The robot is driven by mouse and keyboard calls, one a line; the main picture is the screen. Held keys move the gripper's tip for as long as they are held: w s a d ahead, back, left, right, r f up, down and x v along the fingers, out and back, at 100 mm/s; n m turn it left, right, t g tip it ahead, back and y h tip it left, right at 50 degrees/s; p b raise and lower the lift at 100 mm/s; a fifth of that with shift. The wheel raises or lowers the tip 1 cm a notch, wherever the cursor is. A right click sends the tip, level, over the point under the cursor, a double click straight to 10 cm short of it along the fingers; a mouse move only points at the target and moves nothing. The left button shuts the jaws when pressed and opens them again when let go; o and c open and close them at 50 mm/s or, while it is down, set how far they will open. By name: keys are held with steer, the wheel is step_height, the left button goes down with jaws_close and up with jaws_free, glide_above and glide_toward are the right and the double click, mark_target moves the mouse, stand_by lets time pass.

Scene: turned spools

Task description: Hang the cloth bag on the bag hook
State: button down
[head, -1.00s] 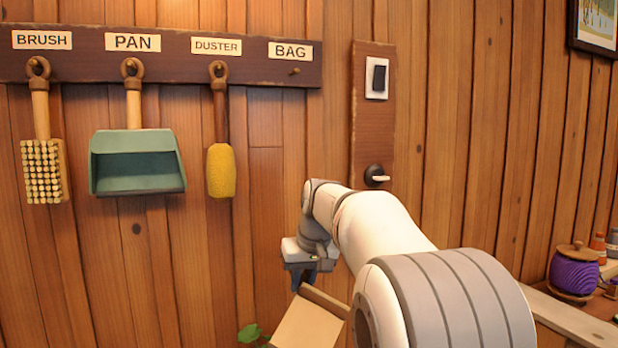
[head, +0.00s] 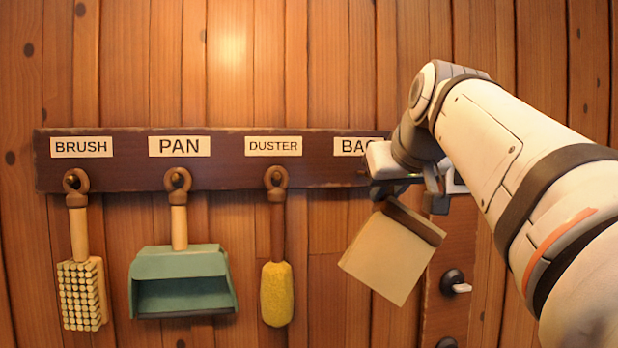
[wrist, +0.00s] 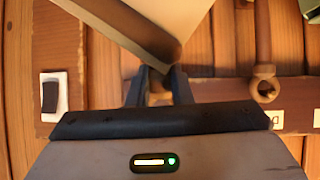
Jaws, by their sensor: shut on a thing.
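The cloth bag (head: 388,258) is beige with a brown top band. It hangs tilted below my gripper (head: 408,190), which is shut on its top in front of the rack's right end. In the wrist view the bag (wrist: 178,14) and its brown band lie just beyond the fingers of my gripper (wrist: 160,88). The BAG label (head: 352,146) is partly covered by my gripper. The bag hook is hidden or too unclear to make out behind my gripper, so I cannot tell whether the bag touches it.
The brush (head: 82,290), the dustpan (head: 182,280) and the yellow duster (head: 276,293) hang from the rack (head: 125,175) to the left. A panel with a knob (head: 453,282) is on the wall behind and right of the bag. Bare wall lies between duster and bag.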

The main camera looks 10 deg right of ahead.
steer(key=shift+w+d+f, duration=0.15)
steer(key=shift+w, duration=1)
steer(key=w+f+p, duration=0.1)
steer(key=w+p, duration=0.1)
steer(key=w, duration=0.5)
steer(key=shift+w+f, duration=0.2)
steer(key=shift+f, duration=0.05)
stand_by(0.4)
steer(key=c, duration=1.2)
jaws_free()
steer(key=shift+c, duration=0.2)
steer(key=shift+s, duration=0.1)
